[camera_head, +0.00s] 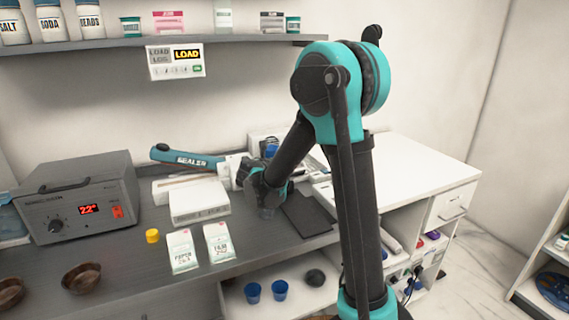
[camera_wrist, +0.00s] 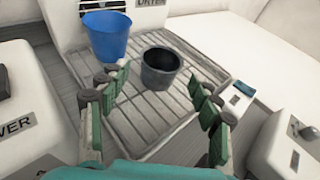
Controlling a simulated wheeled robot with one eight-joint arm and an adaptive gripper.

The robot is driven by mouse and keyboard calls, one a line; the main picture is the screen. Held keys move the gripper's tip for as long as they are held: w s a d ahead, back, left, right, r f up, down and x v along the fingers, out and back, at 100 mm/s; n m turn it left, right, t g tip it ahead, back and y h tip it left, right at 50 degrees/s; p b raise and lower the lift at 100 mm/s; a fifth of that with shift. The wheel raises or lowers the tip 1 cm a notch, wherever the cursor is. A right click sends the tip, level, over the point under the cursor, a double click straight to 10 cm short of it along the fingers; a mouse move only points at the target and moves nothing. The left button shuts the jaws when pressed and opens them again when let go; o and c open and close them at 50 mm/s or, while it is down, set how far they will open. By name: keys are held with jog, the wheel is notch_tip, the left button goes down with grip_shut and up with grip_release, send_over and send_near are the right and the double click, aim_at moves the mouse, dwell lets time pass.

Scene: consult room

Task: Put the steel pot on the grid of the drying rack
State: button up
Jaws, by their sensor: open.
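A small dark grey pot (camera_wrist: 160,78), probably the steel pot, stands upright on the slatted grid of the drying rack (camera_wrist: 128,125) in the wrist view. My gripper (camera_wrist: 157,84) is open, with green-padded fingers to the left and right of the pot and visible gaps to both sides. I cannot tell whether the fingertips reach down beside the pot. In the head view my gripper (camera_head: 266,200) is at the back of the counter, and the arm hides most of the rack. The pot cannot be made out there.
A blue cup (camera_wrist: 106,38) stands on the rack just left of the pot, near the left finger. White appliances flank the rack. On the counter are a sealer (camera_head: 187,157), a white box (camera_head: 199,201), two packets and a dark mat (camera_head: 308,213).

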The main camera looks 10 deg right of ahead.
jog(key=v, duration=0.6)
jog(key=shift+s+a+r, duration=0.1)
jog(key=shift+s, duration=0.15)
